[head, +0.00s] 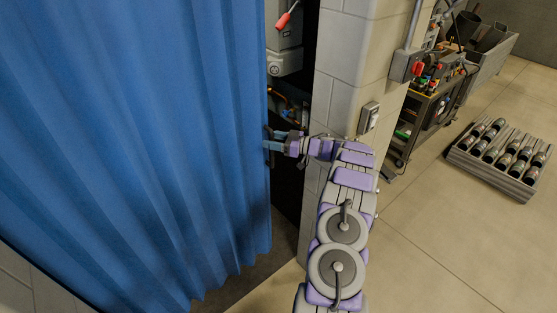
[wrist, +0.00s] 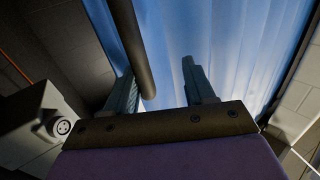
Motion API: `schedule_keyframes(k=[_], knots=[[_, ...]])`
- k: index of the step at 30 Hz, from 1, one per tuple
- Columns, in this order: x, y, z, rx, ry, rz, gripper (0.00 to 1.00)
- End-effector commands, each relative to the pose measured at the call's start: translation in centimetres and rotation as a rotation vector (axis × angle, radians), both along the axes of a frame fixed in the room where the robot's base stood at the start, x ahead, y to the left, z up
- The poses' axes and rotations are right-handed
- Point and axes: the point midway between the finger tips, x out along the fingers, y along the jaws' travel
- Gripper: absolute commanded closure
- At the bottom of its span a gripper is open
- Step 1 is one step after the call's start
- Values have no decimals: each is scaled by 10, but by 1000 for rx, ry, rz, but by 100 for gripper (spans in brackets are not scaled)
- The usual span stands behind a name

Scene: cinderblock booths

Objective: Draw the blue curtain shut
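The blue curtain (head: 130,140) hangs in long folds across the left of the head view. Its right edge stops short of the cinderblock wall, leaving a dark gap. My gripper (head: 269,141) is at this right edge, about halfway up, reaching in from the right. In the wrist view the fingers of my gripper (wrist: 162,88) stand apart, with the curtain (wrist: 228,45) filling the space beyond them. A dark round bar (wrist: 130,45) slants down and its end shows between the fingers, nearer the left one. I cannot tell whether the fingers touch the bar or the cloth.
The cinderblock wall end (head: 345,65) stands right of the gap. Grey equipment with a red-handled lever (head: 287,15) shows inside the gap. A tool cart (head: 432,105) and a crate of cylinders (head: 500,158) stand at right. The floor at lower right is clear.

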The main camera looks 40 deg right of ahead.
Motion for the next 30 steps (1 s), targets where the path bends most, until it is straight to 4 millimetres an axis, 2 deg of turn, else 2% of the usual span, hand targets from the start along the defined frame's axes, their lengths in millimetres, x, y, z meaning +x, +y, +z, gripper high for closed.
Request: schedule_keyframes(k=[1,7,17,30], knots=[[-6,0,9,1,-12,-3,59],[-27,12,16,-3,-21,-4,59],[-52,31,10,3,-5,-4,59],[-97,61,13,3,-3,-3,59]])
